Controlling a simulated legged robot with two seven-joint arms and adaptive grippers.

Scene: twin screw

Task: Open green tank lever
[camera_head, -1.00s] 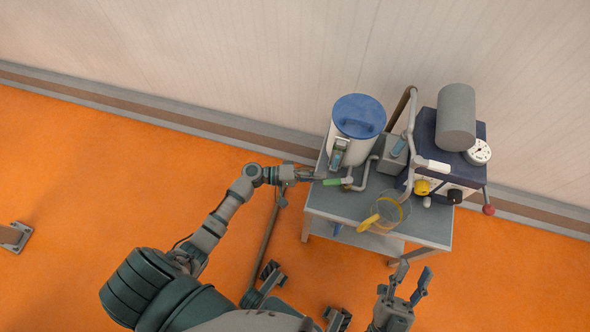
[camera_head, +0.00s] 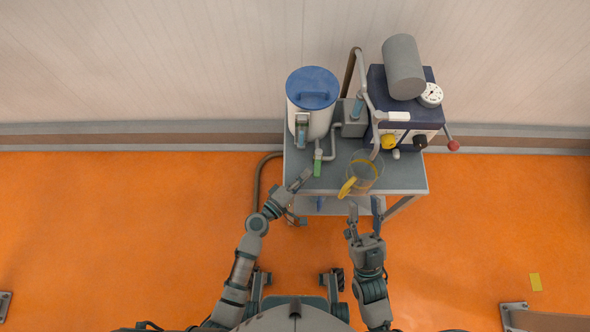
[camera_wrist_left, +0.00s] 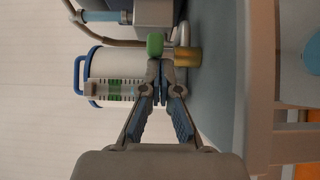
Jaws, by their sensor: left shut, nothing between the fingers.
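The green lever (camera_head: 317,167) sits on the pipe at the foot of the white tank (camera_head: 322,122) with a blue lid. It points toward the table's front edge. My left gripper (camera_head: 305,175) is shut and empty just left of the lever. In the left wrist view, its closed fingertips (camera_wrist_left: 161,72) overlap the lower end of the green handle (camera_wrist_left: 155,45), beside a brass-coloured fitting (camera_wrist_left: 187,57). I cannot tell whether they touch. My right gripper (camera_head: 364,208) is open and empty near the front edge, below the jug.
A clear jug (camera_head: 368,170) with a yellow handle stands right of the lever on the grey table (camera_head: 405,178). A dark blue machine (camera_head: 383,104) with a grey cylinder, gauge and red-knobbed lever stands behind it. The floor (camera_head: 140,210) at the left is clear.

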